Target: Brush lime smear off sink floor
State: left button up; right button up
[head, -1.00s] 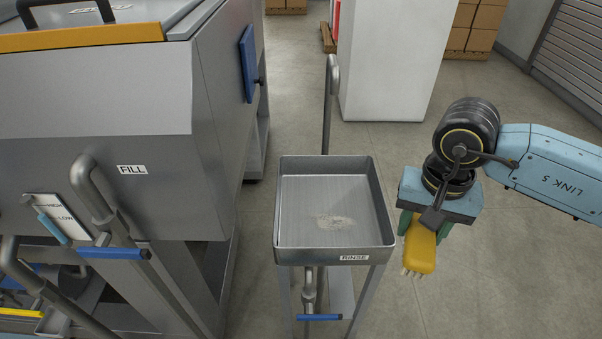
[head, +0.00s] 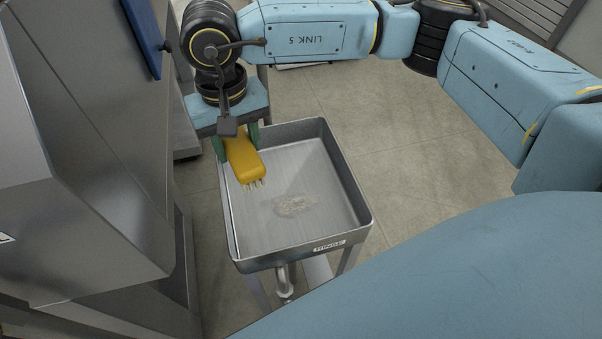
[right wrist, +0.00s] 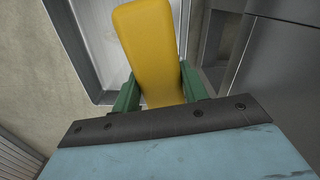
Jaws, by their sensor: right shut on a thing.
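The rinse sink (head: 350,232) is a shallow grey metal basin on legs, labelled RINSE on its front rim. A pale lime smear (head: 295,206) lies on its floor, toward the front and middle. My right gripper (head: 236,143) is shut on a yellow brush (head: 243,163) with pale bristles. It holds the brush over the back left part of the sink, with the bristle end pointing toward the smear but apart from it. In the right wrist view the yellow brush (right wrist: 152,50) sits between the green fingers and hides part of the sink. My left gripper is out of view.
A large grey metal machine (head: 110,190) stands close to the left of the sink. A blue panel (head: 142,35) is fixed to its side. The floor (head: 375,130) right of the sink is open.

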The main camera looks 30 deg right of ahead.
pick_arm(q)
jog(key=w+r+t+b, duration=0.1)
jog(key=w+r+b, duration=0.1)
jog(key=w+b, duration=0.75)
pick_arm(e)
jog(key=shift+m, duration=0.9)
jog(key=s+d+f+b, duration=0.1)
jog(key=d+f+b, duration=0.2)
jog(key=d+f, duration=0.1)
jog(key=s+d+f+b, duration=0.2)
jog(key=d+f+b, duration=0.1)
jog(key=f, duration=0.4)
jog(key=s+d+f+b, duration=0.1)
jog(key=d+f+b, duration=0.3)
jog(key=d+f, duration=0.1)
jog(key=shift+s+d+f, duration=0.1)
jog(key=shift+s+f, duration=0.25)
jog(key=shift+f, duration=0.2)
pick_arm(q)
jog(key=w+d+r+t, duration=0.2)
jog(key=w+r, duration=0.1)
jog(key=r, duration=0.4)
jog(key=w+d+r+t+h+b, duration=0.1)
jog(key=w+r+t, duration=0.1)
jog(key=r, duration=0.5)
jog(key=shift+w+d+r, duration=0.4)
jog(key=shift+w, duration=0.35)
pick_arm(e)
jog(key=shift+f, duration=1)
